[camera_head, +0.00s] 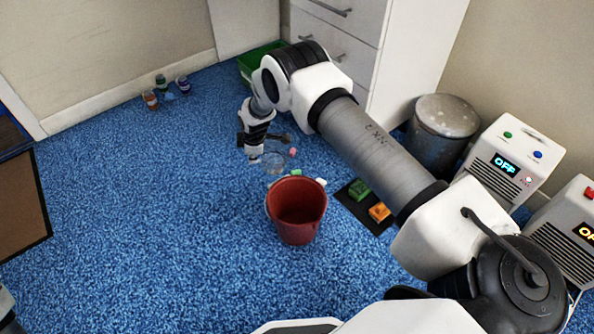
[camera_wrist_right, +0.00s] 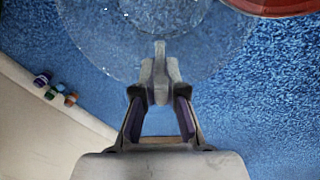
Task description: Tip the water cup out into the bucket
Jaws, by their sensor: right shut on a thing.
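A clear, see-through cup (camera_head: 274,165) is held by my right gripper (camera_head: 268,150), just behind the red bucket. In the right wrist view the cup (camera_wrist_right: 95,30) fills the top middle, and the right gripper (camera_wrist_right: 160,75) is shut on its near wall. Whether water is in the cup cannot be told. The red bucket (camera_head: 298,222) stands upright on the blue carpet, its opening facing up. Its rim also shows at the top right of the right wrist view (camera_wrist_right: 275,8). My left gripper is out of view; only a bit of my body shows at the lower left.
A dark mat (camera_head: 349,202) with a green and an orange block lies right of the bucket. A grey bin (camera_head: 443,130) and two white machines reading OFF stand further right. Small jars (camera_head: 161,82) sit by the back wall. Carpet left of the bucket is clear.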

